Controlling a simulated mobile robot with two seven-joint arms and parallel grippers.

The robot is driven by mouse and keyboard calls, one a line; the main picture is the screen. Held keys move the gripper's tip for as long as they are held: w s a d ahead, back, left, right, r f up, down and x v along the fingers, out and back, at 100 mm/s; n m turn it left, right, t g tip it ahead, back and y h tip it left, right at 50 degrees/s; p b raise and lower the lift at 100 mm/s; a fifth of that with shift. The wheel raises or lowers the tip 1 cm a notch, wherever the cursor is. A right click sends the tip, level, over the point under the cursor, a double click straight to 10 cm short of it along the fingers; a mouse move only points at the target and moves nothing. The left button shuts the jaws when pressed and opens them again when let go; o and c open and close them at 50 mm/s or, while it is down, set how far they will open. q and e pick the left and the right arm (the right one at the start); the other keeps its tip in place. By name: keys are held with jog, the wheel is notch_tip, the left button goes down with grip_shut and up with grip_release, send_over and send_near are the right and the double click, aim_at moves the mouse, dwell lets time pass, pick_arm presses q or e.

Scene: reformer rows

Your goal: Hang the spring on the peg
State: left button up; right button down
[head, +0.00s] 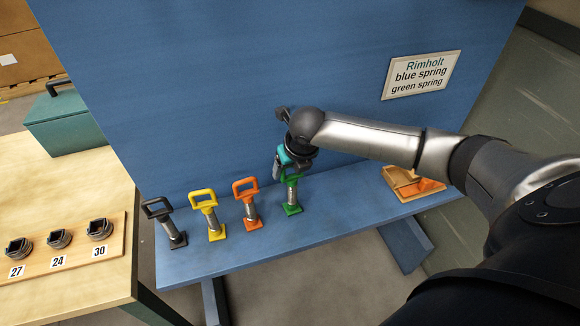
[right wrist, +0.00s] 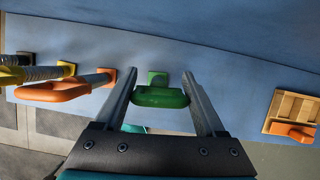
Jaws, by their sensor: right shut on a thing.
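The green spring (head: 292,192) has a silver coil body, a green loop handle and a green square foot. It stands upright at the right end of a row of springs on the blue ledge. My right gripper (head: 292,160) has come down over its top and is shut on the handle. In the right wrist view the green handle (right wrist: 160,97) lies between the two fingers, with the foot beyond it. Whether the foot touches the ledge is not clear. I cannot make out a peg. My left gripper is not in view.
Orange (head: 247,203), yellow (head: 208,213) and black (head: 164,222) springs stand to the left. A sign (head: 421,75) reads "Rimholt, blue spring, green spring". A wooden tray (head: 400,178) with an orange piece lies right. A light table (head: 60,195) holds dark parts numbered 27, 24, 30.

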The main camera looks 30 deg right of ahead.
grip_release()
jog(key=shift+f+b, duration=0.15)
jog(key=shift+b, duration=0.25)
jog(key=p+v, duration=0.1)
jog(key=v, duration=1.4)
jog(key=shift+w+d+r, duration=0.2)
jog(key=shift+w+r, duration=0.05)
jog(key=shift+r, duration=0.1)
